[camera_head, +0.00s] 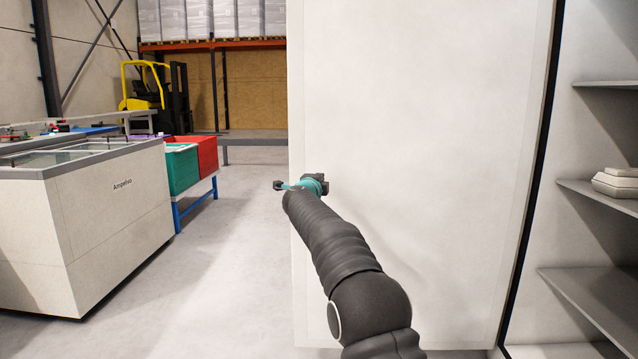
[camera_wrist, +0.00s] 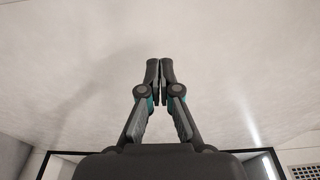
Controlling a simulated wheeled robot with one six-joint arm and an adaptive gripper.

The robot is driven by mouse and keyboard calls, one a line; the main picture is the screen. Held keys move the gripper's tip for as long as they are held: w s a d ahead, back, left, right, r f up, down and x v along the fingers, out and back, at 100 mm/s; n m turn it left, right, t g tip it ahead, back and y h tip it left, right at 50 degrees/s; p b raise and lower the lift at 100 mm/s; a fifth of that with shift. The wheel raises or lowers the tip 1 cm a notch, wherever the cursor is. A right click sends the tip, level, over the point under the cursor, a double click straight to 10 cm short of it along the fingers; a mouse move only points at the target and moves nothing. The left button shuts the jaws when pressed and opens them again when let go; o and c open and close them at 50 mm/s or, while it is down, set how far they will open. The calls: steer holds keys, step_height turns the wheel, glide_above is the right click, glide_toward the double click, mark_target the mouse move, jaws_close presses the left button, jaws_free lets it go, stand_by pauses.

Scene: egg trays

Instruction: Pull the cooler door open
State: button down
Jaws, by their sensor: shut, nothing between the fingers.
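The cooler door (camera_head: 430,110) is a tall, plain pale panel filling the middle of the head view. It stands swung open, with the shelved cooler interior (camera_head: 600,130) showing to its right past a dark vertical edge. My gripper (camera_head: 280,185) is at the door's left edge, at mid height in the picture, with my arm crossing in front of the panel. In the wrist view my gripper (camera_wrist: 160,62) has its two fingers together and empty, against a broad pale surface. I cannot tell whether the fingers touch the door. No handle shows.
Pale cartons (camera_head: 618,183) sit on a cooler shelf (camera_head: 600,196) at right. A white chest freezer (camera_head: 110,210) stands at left, beside green (camera_head: 182,168) and red (camera_head: 207,152) crates on a blue stand. A yellow forklift (camera_head: 140,85) is behind. The floor between freezer and door is clear.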

steer(key=s+a+b, duration=0.1)
steer(key=s+a, duration=0.7)
steer(key=s+a+f+n+g+y, duration=0.2)
steer(key=s+a+f+n+y, duration=0.1)
steer(key=a+f+n+y, duration=0.6)
steer(key=s+d+f+n+g+y, duration=0.1)
steer(key=s+f+n+g, duration=0.5)
steer(key=s, duration=0.4)
steer(key=s+d+f+n+g+h, duration=0.1)
steer(key=s+d+n+h, duration=0.1)
steer(key=s+d, duration=0.8)
steer(key=s+d+f+n+g+h, duration=0.1)
steer(key=s+d+f+h, duration=0.1)
steer(key=s+d, duration=0.9)
steer(key=s+d+f+n+g+h, duration=0.1)
steer(key=s+d, duration=0.9)
steer(key=s, duration=1.4)
steer(key=shift+d+f+n+g+h, duration=0.25)
steer(key=shift+n+g+h, duration=0.25)
steer(key=shift+n, duration=0.3)
